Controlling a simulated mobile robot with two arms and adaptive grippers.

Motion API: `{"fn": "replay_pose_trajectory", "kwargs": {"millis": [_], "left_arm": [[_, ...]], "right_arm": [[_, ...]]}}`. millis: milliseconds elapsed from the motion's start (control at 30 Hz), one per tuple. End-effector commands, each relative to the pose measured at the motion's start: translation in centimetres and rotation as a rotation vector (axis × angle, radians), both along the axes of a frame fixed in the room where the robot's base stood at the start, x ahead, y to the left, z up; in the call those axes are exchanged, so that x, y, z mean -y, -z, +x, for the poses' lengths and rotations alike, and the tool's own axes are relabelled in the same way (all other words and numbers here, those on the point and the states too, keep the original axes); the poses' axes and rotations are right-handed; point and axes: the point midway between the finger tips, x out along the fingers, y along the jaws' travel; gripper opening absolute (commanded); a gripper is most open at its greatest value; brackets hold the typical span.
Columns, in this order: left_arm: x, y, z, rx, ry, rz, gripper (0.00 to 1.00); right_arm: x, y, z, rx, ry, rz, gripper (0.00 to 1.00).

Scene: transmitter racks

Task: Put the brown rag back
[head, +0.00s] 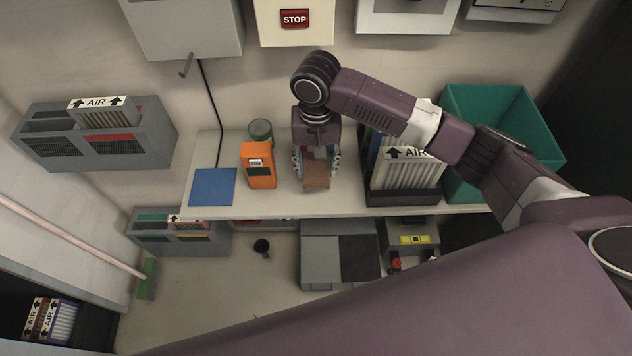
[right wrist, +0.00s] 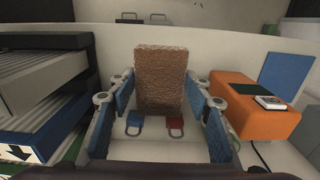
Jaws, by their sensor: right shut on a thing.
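The brown rag (head: 317,178) is a small, rough-textured brown block at the shelf's front middle. My right gripper (head: 317,165) reaches down over the shelf and is shut on the brown rag. In the right wrist view, the rag (right wrist: 160,75) stands between the blue finger pads of my gripper (right wrist: 160,92). I cannot tell whether the rag touches the shelf. My left gripper is out of view.
A blue padlock (right wrist: 133,127) and red padlock (right wrist: 175,127) lie near the fingers.

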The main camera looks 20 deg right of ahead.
Motion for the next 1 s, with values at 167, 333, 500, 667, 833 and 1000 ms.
{"fn": "replay_pose_trajectory", "kwargs": {"millis": [167, 333, 500, 667, 833, 1000], "left_arm": [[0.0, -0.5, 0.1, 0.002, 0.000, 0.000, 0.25], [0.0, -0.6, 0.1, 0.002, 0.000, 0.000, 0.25], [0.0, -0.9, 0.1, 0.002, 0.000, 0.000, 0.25], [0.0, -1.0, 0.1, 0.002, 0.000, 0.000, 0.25], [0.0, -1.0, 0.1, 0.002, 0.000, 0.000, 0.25], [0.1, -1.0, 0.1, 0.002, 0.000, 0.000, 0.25]], "right_arm": [[0.0, 3.2, 0.0, -0.001, 0.001, -0.001, 0.26], [0.0, 4.6, 0.0, 0.000, 0.001, 0.000, 0.26], [0.0, 7.1, 0.0, -0.001, 0.002, -0.001, 0.26], [0.0, 8.3, 0.1, 0.001, 0.000, 0.001, 0.26], [0.0, 8.4, 0.1, 0.001, 0.000, 0.001, 0.26], [0.0, 8.7, 0.0, 0.000, 0.000, 0.000, 0.26]]}}
